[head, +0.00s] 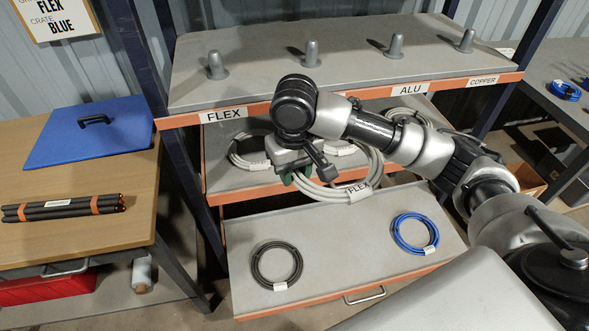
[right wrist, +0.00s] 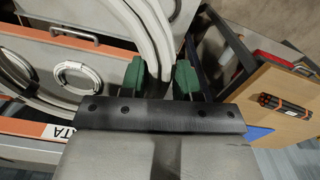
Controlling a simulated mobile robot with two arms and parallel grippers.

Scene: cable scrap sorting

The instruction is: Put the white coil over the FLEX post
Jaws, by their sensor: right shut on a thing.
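The white coil (head: 376,167) hangs from my right gripper (head: 297,177), with a FLEX tag on its lower edge. In the right wrist view the green fingers of the right gripper (right wrist: 160,72) are closed on strands of the white coil (right wrist: 152,35). The FLEX post (head: 216,66) is a short grey peg at the left end of the top shelf, above the FLEX label. My right gripper and the coil are in front of and below the top shelf, to the right of that post. The left gripper is not in view.
Other posts, such as the ALU post (head: 396,45), stand along the top shelf (head: 260,80). More pale coils lie on the middle shelf (head: 222,180), partly hidden. The lower tray (head: 345,250) holds a black coil (head: 277,265) and a blue coil (head: 414,233). A wooden bench (head: 115,235) is left.

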